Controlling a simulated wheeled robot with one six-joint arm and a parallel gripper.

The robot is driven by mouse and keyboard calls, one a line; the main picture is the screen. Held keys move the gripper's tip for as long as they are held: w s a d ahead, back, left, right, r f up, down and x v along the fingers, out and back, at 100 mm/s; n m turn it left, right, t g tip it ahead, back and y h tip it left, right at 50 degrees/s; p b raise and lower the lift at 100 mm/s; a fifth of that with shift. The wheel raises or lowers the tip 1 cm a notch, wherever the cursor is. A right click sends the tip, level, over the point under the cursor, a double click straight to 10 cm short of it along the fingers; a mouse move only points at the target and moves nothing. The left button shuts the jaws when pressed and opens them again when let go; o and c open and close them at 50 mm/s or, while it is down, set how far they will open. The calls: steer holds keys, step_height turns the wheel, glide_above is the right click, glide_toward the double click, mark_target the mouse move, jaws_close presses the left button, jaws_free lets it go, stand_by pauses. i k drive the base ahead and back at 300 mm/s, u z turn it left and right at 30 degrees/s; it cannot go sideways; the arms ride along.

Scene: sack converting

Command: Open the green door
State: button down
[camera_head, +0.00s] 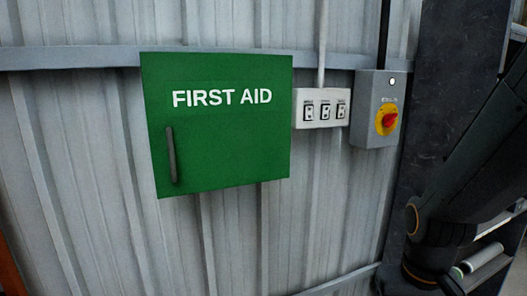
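The green door (225,135) is the front of a first aid cabinet fixed to a corrugated metal wall, left of the middle of the view. It carries white "FIRST AID" lettering near its top. A dark vertical bar handle (171,155) is at its lower left. The door looks shut, lying flat on the cabinet. My arm is at the right edge, apart from the door, with a dark column behind it. My gripper cannot be made out in this view.
A white panel of switches (321,108) is on the wall just right of the cabinet. A grey box (373,135) with a red knob on a yellow plate (387,120) is further right. A horizontal rail (75,57) crosses the wall. Nothing stands before the door.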

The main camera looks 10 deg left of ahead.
mark_target(215, 121)
steer(key=u, duration=0.25)
steer(key=k, duration=1)
steer(key=u, duration=1.3)
steer(key=i, duration=0.5)
steer(key=u, duration=0.05)
